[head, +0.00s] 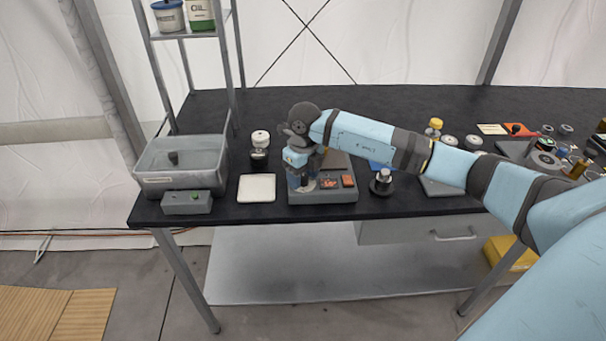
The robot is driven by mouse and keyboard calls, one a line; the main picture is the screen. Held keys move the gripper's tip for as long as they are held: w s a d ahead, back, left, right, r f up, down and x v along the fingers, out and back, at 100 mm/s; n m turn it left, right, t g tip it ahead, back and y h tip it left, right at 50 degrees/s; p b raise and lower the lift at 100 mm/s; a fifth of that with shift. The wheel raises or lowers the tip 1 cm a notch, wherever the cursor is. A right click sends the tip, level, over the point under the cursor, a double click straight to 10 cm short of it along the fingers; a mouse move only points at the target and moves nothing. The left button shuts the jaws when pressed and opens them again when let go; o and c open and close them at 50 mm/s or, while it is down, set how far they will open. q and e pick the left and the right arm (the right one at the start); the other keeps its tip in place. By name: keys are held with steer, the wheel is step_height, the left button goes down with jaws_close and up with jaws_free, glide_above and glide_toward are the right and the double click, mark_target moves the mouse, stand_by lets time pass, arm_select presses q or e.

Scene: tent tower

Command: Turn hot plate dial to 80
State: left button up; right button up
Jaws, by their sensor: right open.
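The hot plate (335,197) is a dark grey box near the front edge of the black table, with a small reddish display and an orange-red switch (348,181) on its sloped front panel. My right gripper (303,187) points down over the left part of that panel, where a pale round part shows at its fingertips, possibly the dial. The gripper is open around or just above this part; I cannot tell whether it touches. The wrist and forearm hide the left and rear of the hot plate. My left gripper is out of view.
A white square pad (257,188) lies left of the hot plate, beside a grey control box (187,202) and a clear grey tub (182,165). A small black-based item (382,182) stands close on the right. Several tools and parts crowd the table's right end.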

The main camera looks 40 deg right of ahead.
steer(key=shift+c, duration=0.2)
steer(key=c, duration=0.9)
steer(key=shift+m, duration=0.3)
steer(key=m+p, duration=0.1)
steer(key=m, duration=0.4)
steer(key=shift+r, duration=0.15)
steer(key=m+p, duration=0.1)
steer(key=m, duration=0.4)
steer(key=shift+d+m, duration=0.1)
steer(key=shift+m, duration=0.6)
